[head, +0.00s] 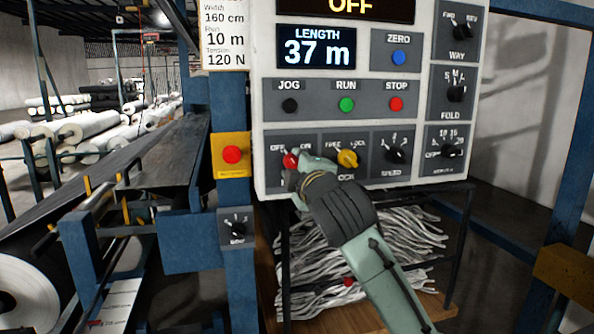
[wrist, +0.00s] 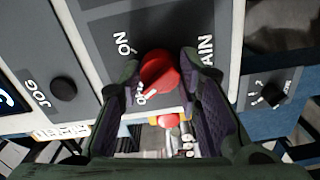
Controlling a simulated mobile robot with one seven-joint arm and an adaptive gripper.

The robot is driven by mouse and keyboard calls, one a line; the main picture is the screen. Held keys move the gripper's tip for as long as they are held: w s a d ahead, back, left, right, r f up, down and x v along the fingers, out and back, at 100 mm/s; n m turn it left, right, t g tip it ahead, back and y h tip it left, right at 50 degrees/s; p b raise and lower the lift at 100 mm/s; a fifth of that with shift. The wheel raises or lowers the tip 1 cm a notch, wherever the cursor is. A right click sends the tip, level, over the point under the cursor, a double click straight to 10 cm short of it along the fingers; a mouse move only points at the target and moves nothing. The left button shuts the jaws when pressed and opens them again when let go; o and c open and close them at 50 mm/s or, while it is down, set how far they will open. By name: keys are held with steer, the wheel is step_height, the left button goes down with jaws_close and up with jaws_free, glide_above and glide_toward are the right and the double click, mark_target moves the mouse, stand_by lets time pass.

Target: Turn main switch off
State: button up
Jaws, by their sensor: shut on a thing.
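The main switch is a red rotary knob (head: 290,161) at the lower left of the grey control panel (head: 262,110). It also shows in the wrist view (wrist: 160,69), with "ON" and "OFF" printed beside it. A white mark on the knob points toward the "OFF" label. My gripper (head: 298,164) is at the knob, with one finger on each side of it in the wrist view. The jaws are shut on the knob. In the head view the gripper hides part of the knob and its label.
A yellow FREE/LOCK knob (head: 348,158) sits just right of my gripper. Black speed (head: 396,155) and memory (head: 451,152) knobs lie further right. A red emergency button (head: 232,155) on a yellow box is at the left. The top display (head: 350,8) reads "OFF"; the length display (head: 317,48) reads "37 m".

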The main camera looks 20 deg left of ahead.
steer(key=shift+n, duration=1.1)
steer(key=o, duration=1.2)
steer(key=shift+c, duration=0.2)
steer(key=v, duration=1.2)
